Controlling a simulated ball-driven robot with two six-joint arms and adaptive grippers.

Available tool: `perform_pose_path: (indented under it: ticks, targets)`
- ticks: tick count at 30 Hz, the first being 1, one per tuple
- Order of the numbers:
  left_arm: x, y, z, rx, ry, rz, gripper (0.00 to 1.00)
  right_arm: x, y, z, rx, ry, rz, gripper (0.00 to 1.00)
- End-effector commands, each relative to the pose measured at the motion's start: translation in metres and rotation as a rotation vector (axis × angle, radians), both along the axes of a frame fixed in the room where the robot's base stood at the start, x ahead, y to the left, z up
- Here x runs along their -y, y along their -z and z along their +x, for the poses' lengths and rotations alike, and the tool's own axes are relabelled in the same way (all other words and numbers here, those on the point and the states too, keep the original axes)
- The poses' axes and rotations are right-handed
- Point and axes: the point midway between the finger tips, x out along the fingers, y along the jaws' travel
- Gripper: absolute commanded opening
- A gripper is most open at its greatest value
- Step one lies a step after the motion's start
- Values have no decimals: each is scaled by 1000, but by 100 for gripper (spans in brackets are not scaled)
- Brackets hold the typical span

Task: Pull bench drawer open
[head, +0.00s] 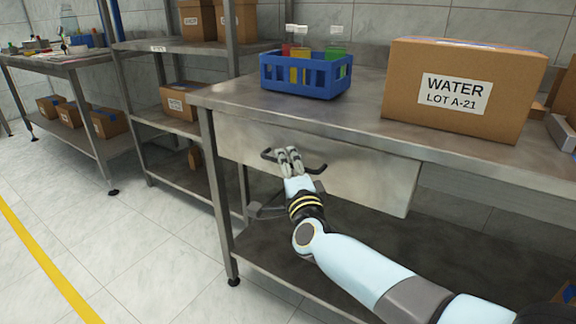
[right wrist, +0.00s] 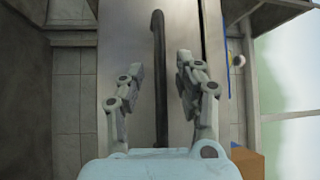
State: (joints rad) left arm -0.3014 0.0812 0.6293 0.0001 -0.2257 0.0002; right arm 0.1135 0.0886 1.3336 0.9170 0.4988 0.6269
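The bench drawer (head: 375,180) has a wide grey metal front under the steel benchtop. Its front sits close beneath the top, and I see no opening into it. A dark bar handle (head: 268,155) is on the drawer front; it also shows as an upright dark bar in the right wrist view (right wrist: 158,60). My right gripper (head: 289,152) is at the handle's middle, hiding part of it. In the right wrist view, its fingers (right wrist: 158,70) are apart, one on each side of the bar, with gaps between. My left gripper is not in view.
On the benchtop (head: 365,110) stand a blue crate (head: 305,80) with coloured bottles and a cardboard box (head: 455,90) labelled WATER. Shelving (head: 185,47) with boxes stands to the left. Open floor (head: 120,240) lies left of the bench, with a yellow line.

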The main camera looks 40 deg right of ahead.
Motion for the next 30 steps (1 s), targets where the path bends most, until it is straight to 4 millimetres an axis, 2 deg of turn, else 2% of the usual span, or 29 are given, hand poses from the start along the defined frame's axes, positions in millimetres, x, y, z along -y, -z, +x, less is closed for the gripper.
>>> perform_pose_path:
  ticks: [6,14,30]
  targets:
    - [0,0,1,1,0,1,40,0,0,0,0,0,0,34]
    - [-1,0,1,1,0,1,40,0,0,0,0,0,0,0]
    - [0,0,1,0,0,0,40,0,2,-1,-5,0,0,0]
